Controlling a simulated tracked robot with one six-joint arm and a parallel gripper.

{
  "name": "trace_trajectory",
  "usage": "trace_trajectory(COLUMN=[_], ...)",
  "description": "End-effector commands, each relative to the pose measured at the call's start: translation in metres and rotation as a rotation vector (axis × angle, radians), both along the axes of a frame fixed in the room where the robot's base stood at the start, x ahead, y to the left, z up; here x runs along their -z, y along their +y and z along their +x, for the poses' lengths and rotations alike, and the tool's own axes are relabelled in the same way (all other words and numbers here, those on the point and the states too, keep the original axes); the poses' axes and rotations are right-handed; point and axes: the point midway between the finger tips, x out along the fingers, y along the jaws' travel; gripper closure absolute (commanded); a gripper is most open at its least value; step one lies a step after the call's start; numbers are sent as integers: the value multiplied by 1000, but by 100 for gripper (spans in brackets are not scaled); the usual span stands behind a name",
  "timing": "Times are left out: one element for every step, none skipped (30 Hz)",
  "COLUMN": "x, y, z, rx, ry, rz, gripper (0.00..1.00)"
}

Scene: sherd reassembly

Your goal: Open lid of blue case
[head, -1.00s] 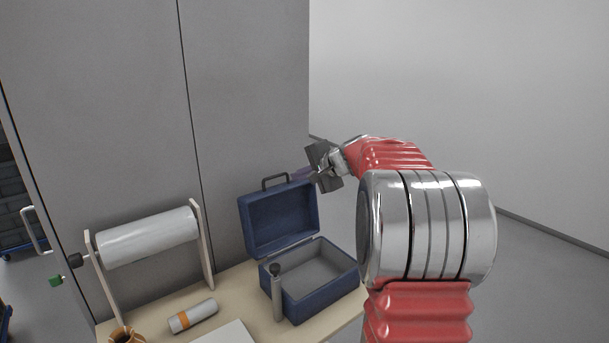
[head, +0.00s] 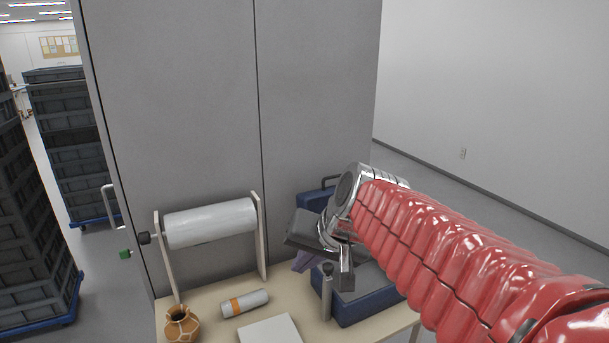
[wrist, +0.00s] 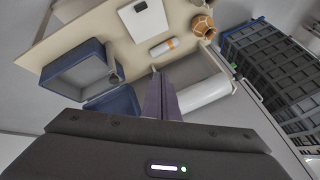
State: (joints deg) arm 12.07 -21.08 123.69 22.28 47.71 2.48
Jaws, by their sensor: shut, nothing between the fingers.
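The blue case stands at the right end of the table, its lid raised upright at the back. In the head view my arm covers much of it; part of the case body (head: 366,305) and the lid's top edge with its handle (head: 318,199) show. In the wrist view the open grey inside of the case (wrist: 85,72) and the lid (wrist: 115,103) both show.
On the table (head: 205,297) are a white roll on a stand (head: 210,222), a small roll with an orange band (head: 245,303), a brown pot (head: 182,324), a white flat item (head: 270,332) and a dark-topped post (head: 327,290). A grey cabinet (head: 190,100) stands behind. Stacked crates (head: 30,230) are at left.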

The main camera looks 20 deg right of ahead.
Motion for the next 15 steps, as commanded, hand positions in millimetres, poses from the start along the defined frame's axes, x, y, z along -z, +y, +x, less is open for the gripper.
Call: trace_trajectory(x=[4,7,12,15,19,24,28,31,37,40,44,49,52,56,59], y=[7,10,13,16,18,20,21,22,23,23,23,23,23,22,22], z=[-16,-25,-37,-46,-55,-67,-76,-84,-95,-103,-110,-120,-125,-131,-137], rx=[-35,-55,-81,-100,-120,-146,-166,-185,-209,-227,-243,-265,-278,-291,-305], ry=[3,9,15,19,23,29,33,36,40,43,46,50,51,55,56], rz=[-34,-56,-85,-108,-129,-160,-182,-204,-233,-256,-277,-302,-320,-336,-355], gripper=[100,100,100,100,100,100,100,100,100,100,100,100,100,100,100])
